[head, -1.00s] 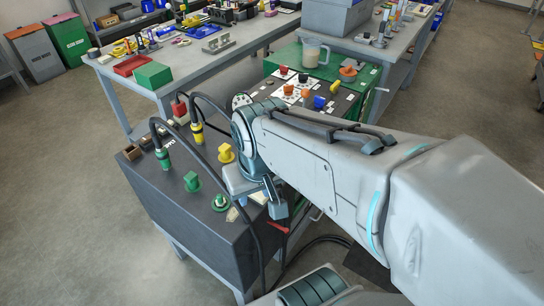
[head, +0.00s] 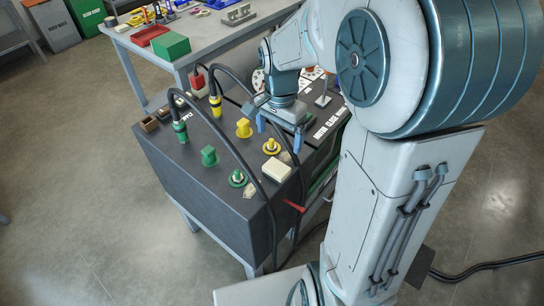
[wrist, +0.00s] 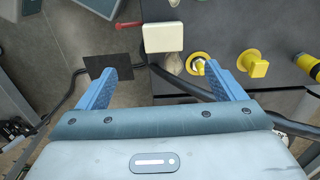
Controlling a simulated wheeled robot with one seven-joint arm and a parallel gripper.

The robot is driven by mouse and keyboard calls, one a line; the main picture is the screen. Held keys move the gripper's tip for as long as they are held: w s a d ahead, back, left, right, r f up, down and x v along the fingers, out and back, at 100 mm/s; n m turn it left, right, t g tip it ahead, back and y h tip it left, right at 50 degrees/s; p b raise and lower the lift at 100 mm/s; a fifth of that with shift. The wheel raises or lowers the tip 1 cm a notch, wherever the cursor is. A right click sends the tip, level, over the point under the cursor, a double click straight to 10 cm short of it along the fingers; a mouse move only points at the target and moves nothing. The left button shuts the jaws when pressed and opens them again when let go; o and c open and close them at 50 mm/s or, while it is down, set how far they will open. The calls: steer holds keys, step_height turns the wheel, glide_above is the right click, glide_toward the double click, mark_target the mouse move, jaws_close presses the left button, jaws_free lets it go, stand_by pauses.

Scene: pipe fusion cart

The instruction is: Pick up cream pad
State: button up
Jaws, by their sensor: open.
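The cream pad (head: 277,169) is a small pale block on the top of the dark cart box (head: 205,190), near its right edge. It also shows in the wrist view (wrist: 163,38), just past the fingertips and roughly centred between them. My gripper (head: 279,134) is over the right side of the box, behind the pad in the head view. In the wrist view its two blue fingers (wrist: 161,70) are wide apart with nothing between them. The fingers are apart from the pad.
A yellow round fitting (head: 271,146), yellow knob (head: 244,128), green knob (head: 209,156) and green round fitting (head: 237,178) stand near the pad. A black cable (head: 237,150) arches over the box and passes close to the pad. A red lever (head: 294,206) sticks out at the box's right side.

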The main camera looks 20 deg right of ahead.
glide_above(276, 167)
steer(key=f, duration=0.8)
steer(key=shift+s+d+f, duration=0.1)
steer(key=shift+s+d, duration=0.1)
steer(key=shift+w+a+f, duration=0.1)
steer(key=shift+f, duration=1.3)
steer(key=shift+w+a+f, duration=0.1)
steer(key=shift+f, duration=1.3)
steer(key=c, duration=1.1)
steer(key=shift+c, duration=0.2)
steer(key=shift+r, duration=0.5)
steer(key=r, duration=0.3)
steer(key=shift+d+r, duration=0.3)
steer(key=shift+d, duration=0.05)
steer(key=s+d+r, duration=0.2)
steer(key=d+r, duration=0.4)
steer(key=d, duration=0.4)
steer(key=shift+s+d+r, duration=0.25)
steer(key=shift+s+d, duration=0.1)
steer(key=shift+d, duration=0.05)
